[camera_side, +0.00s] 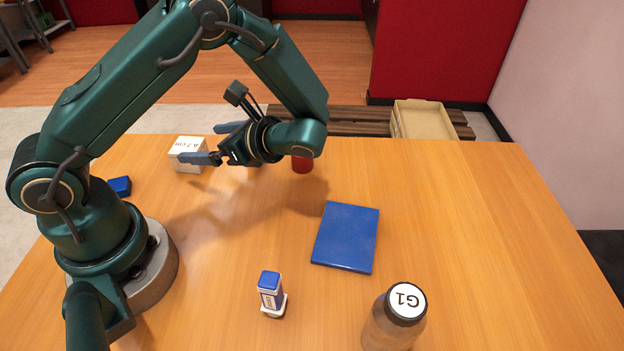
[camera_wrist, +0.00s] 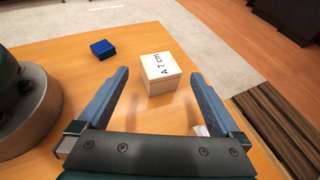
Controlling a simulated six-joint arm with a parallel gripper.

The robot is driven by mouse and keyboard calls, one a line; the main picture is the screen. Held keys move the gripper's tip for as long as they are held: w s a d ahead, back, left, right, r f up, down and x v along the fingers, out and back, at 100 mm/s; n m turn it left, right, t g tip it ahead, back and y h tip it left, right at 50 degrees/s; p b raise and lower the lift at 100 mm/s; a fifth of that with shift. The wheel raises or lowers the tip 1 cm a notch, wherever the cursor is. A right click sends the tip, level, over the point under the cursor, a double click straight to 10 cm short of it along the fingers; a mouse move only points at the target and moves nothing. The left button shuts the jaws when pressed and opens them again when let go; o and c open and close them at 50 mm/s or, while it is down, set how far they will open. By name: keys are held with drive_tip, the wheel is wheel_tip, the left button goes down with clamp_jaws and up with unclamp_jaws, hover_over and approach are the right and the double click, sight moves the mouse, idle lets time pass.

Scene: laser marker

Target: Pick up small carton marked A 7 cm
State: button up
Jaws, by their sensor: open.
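The small white carton marked "A 7 cm" (camera_side: 189,150) sits upright on the table near its far left edge in the side view. In the wrist view the carton (camera_wrist: 160,74) stands ahead of the fingertips, centred in the gap between them. My gripper (camera_side: 214,144) is open and empty, with its fingers reaching left toward the carton. In the wrist view both fingers of my gripper (camera_wrist: 160,74) are spread wide. One finger partly overlaps the carton's right lower part in the side view, so I cannot tell there whether they touch.
A small blue block (camera_side: 120,186) lies left of the carton. A red cylinder (camera_side: 302,163) stands behind my wrist. A blue flat slab (camera_side: 346,237), a blue and white stamp-like item (camera_side: 271,292) and a bottle marked G1 (camera_side: 396,318) stand nearer. The table's right side (camera_side: 500,230) is clear.

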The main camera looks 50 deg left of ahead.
sight(178, 147)
drive_tip(key=x, duration=0.5)
drive_tip(key=shift+s+a+f, duration=0.1)
drive_tip(key=shift+a, duration=0.1)
drive_tip(key=x, duration=0.5)
drive_tip(key=shift+d+f, duration=0.1)
drive_tip(key=shift+f, duration=0.3)
drive_tip(key=c, duration=1.1)
drive_tip(key=shift+r, duration=0.2)
